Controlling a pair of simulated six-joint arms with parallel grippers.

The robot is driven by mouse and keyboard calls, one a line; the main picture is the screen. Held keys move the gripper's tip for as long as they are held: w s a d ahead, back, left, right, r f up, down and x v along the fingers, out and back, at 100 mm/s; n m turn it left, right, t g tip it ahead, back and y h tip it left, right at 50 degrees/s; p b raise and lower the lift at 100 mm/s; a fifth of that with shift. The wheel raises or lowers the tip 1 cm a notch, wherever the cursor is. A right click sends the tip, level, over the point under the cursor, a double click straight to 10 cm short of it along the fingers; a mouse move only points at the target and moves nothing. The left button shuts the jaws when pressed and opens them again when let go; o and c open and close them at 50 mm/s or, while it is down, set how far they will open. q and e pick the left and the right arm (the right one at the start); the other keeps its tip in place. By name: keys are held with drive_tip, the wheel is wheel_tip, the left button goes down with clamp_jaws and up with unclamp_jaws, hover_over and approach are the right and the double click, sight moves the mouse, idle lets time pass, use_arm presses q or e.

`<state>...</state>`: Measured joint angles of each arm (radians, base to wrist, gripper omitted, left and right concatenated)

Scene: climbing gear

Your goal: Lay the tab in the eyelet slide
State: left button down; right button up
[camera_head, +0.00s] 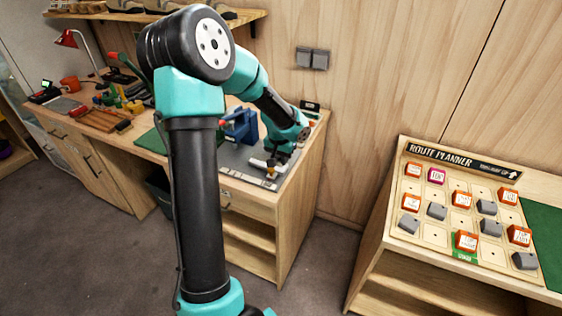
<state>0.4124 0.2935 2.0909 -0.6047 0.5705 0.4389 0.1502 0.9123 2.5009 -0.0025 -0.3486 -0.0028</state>
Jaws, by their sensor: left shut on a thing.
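My left gripper (273,165) is low over the grey mat at the right end of the workbench, small in the view. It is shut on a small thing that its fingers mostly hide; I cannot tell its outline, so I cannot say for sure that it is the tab. A small yellowish piece (271,174) shows at the fingertips, beside a whitish part. I cannot make out the eyelet slide. A blue bench tool (239,126) stands behind and left of the gripper, partly hidden by my arm. My right gripper is not in view.
The workbench (236,204) carries a grey mat (233,158) and, at left, hand tools and a red lamp (69,39). A route planner board (434,236) with orange and grey blocks stands on a separate cabinet at right. Open floor lies between them.

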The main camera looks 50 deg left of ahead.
use_arm(q)
drive_tip(key=shift+f, duration=0.8)
drive_tip(key=shift+f, duration=0.1)
drive_tip(key=c, duration=1.1)
unclamp_jaws()
drive_tip(key=shift+o, duration=0.2)
wheel_tip(320, 180, up, 12)
drive_tip(key=s, duration=0.1)
drive_tip(key=shift+s+d, duration=0.15)
drive_tip(key=shift+d, duration=0.15)
